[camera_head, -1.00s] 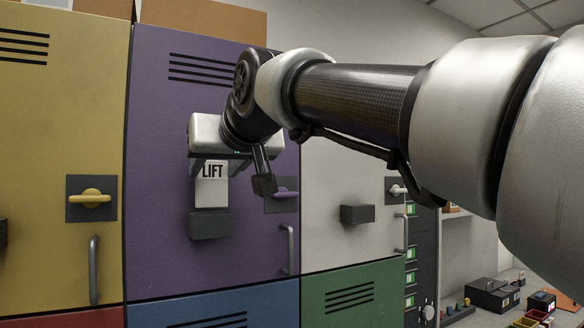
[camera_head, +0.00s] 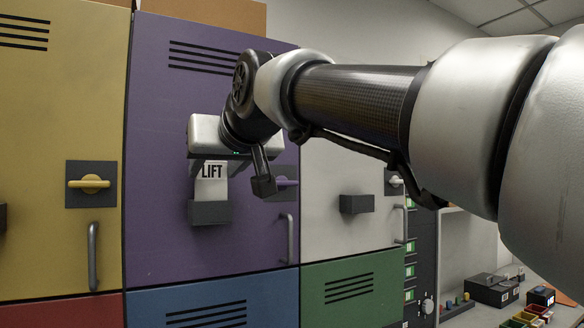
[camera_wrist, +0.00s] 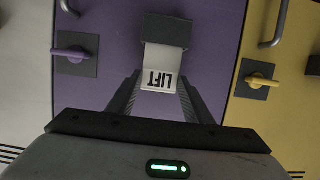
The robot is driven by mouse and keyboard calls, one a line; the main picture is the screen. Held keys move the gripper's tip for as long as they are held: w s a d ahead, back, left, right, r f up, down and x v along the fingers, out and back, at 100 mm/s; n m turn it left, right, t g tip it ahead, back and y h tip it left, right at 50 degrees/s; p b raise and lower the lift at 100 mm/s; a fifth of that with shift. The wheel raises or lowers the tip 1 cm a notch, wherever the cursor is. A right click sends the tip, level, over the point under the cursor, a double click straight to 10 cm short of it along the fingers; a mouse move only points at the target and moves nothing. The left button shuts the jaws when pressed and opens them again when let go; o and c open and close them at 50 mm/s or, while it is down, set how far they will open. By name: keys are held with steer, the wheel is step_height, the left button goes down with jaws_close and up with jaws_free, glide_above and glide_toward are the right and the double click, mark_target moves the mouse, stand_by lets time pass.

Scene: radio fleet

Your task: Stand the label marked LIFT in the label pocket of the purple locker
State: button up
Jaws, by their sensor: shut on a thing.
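The white label marked LIFT (camera_head: 211,184) is upright in front of the purple locker (camera_head: 160,230). My gripper (camera_head: 210,168) is shut on its upper part. The label's lower end meets the dark grey label pocket (camera_head: 210,213) and is hidden there, seemingly inside its top opening. In the wrist view the label (camera_wrist: 161,68) appears upside down between the two fingers, lined up with the pocket (camera_wrist: 167,31). How deep it sits in the pocket cannot be told.
A purple latch (camera_head: 286,182) and a grey handle (camera_head: 287,238) are on the same door, right of the pocket. The yellow locker (camera_head: 60,130) is at left, the white locker (camera_head: 335,240) at right with its own pocket (camera_head: 356,204).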

steer(key=shift+f+b, duration=1)
steer(key=shift+f, duration=0.25)
steer(key=o, duration=1.1)
steer(key=shift+s+d+r, duration=0.1)
